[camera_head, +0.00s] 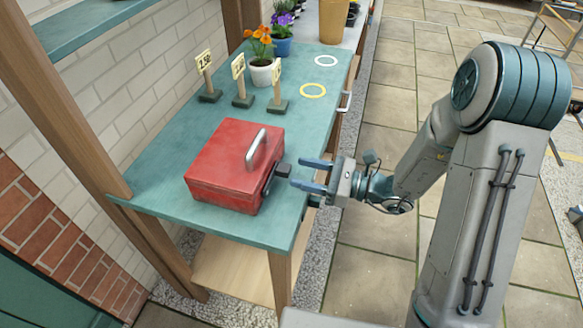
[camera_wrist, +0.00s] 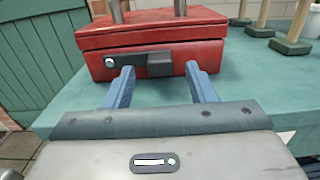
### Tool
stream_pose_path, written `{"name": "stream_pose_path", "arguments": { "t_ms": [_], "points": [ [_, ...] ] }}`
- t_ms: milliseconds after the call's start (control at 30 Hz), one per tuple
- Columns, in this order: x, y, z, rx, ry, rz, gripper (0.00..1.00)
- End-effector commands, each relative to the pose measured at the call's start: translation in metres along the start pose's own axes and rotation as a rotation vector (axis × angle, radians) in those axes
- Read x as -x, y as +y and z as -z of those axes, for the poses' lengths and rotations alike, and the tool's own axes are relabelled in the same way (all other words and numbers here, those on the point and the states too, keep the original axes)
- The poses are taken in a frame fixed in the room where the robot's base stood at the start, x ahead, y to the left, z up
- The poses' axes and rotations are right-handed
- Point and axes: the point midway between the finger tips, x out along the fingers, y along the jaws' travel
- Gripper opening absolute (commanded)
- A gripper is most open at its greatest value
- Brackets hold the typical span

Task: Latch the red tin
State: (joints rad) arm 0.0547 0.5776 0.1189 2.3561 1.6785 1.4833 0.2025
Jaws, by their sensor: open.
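The red tin (camera_head: 236,163) sits on the teal bench near its front end, its lid lowered, with a metal handle (camera_head: 256,150) on top. In the wrist view the tin's front (camera_wrist: 150,60) faces me. A dark latch (camera_wrist: 158,64) with a round metal pivot (camera_wrist: 110,62) lies across the front, and its block end is near the middle. I cannot tell whether the latch is engaged. My gripper (camera_head: 308,174) is open and empty. Its blue fingers (camera_wrist: 160,84) point at the tin, one on each side of the latch block, apart from it.
The teal bench (camera_head: 160,145) carries several price signs (camera_head: 241,80), an orange-flowered pot (camera_head: 262,72), a blue pot (camera_head: 283,44), a white ring (camera_head: 326,60) and a yellow ring (camera_head: 313,90). A wooden post (camera_head: 65,95) stands at left. Paving to the right is open.

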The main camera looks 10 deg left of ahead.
Motion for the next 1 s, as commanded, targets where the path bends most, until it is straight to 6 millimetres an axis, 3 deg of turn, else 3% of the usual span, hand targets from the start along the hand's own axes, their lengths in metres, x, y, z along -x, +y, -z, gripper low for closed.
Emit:
{"name": "stream_pose_path", "arguments": {
  "t_ms": [233, 600, 800, 1000],
  "points": [
    [-0.031, 0.001, 0.0, -0.001, 0.0, -0.001, 0.51],
    [-0.036, 0.0, 0.0, 0.0, 0.001, 0.001, 0.51],
    [-0.035, 0.0, 0.0, 0.0, 0.001, 0.0, 0.0],
    [-0.033, -0.003, 0.0, 0.009, 0.001, 0.006, 0.0]
  ]
}}
